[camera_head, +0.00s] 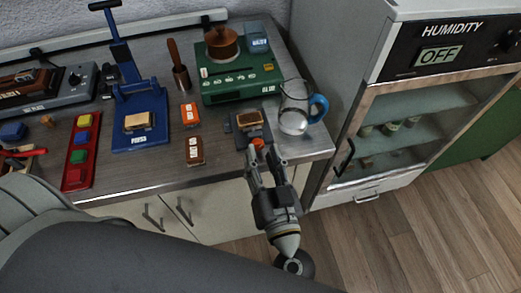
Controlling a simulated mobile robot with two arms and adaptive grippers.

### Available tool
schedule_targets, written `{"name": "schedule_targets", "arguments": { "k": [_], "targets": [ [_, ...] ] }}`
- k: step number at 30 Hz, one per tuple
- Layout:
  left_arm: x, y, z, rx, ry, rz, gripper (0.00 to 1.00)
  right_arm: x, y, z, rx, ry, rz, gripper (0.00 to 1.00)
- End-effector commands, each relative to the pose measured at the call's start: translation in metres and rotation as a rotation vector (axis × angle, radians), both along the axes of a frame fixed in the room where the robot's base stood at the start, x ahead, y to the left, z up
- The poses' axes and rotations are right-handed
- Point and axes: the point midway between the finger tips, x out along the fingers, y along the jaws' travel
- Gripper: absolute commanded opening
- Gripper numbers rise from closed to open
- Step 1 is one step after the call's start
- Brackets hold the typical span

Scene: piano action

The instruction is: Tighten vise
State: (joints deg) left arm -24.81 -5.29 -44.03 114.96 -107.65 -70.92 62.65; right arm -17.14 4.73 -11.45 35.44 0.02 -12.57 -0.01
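A small dark vise (268,133) stands near the front right of the bench, with a tan block (248,119) in its top. An orange knob (257,143) faces the bench's front edge. My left gripper (259,151) reaches up to the knob from in front of the bench. Its two fingers are apart, with the knob at or between their tips. I cannot tell whether they touch it. My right gripper is not in view.
Orange (190,114) and brown (194,150) items lie left. The humidity cabinet (410,120) stands right of the bench.

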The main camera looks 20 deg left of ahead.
Motion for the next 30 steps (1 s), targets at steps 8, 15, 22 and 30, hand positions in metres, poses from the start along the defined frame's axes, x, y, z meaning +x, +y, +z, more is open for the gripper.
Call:
{"name": "schedule_targets", "arguments": {
  "k": [8, 15, 22, 30],
  "targets": [
    [-0.037, -0.025, -0.001, -0.001, 0.003, -0.001, 0.36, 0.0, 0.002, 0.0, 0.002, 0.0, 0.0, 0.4],
    [-0.045, -0.03, 0.0, -0.002, -0.001, 0.001, 0.36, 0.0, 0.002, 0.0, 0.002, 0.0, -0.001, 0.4],
    [-0.044, -0.031, -0.003, 0.003, 0.007, -0.004, 0.36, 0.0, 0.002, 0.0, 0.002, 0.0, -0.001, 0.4],
    [-0.027, -0.05, -0.144, 0.124, 0.396, -0.201, 0.36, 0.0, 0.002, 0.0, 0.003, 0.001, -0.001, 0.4]
  ]
}}
